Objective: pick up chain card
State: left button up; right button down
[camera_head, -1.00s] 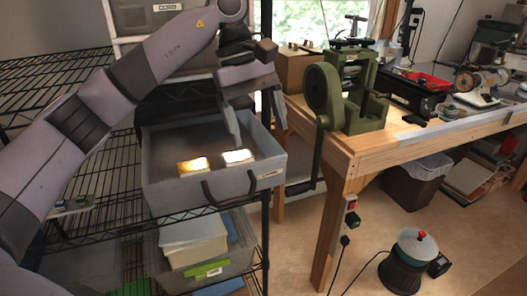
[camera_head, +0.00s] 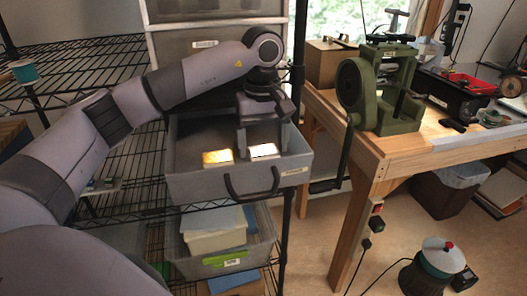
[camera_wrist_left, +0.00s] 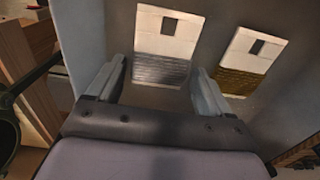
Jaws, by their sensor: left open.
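Two cards lie in the grey drawer (camera_head: 190,187). The left card (camera_head: 217,157) looks gold-lit, and the right card (camera_head: 263,151) looks bright white. In the left wrist view, a white card with a silver-grey band (camera_wrist_left: 166,35) lies ahead of and between my fingers. A second white card with a gold-brown band (camera_wrist_left: 252,60) lies to its right, outside the fingers. My left gripper (camera_head: 261,140) is open and reaches down into the drawer at the right card, with its fingers to either side. The wrist view shows it empty (camera_wrist_left: 158,82). My right gripper is not in view.
The drawer's walls and black handle (camera_head: 252,185) surround the reach space. It sits on a black wire rack (camera_head: 130,150), with a lower bin (camera_head: 222,262) beneath. A wooden workbench (camera_head: 400,150) with a green machine (camera_head: 380,95) stands to the right.

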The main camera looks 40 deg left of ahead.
pick_arm(q)
jog(key=c, duration=0.8)
jog(key=shift+r, duration=0.1)
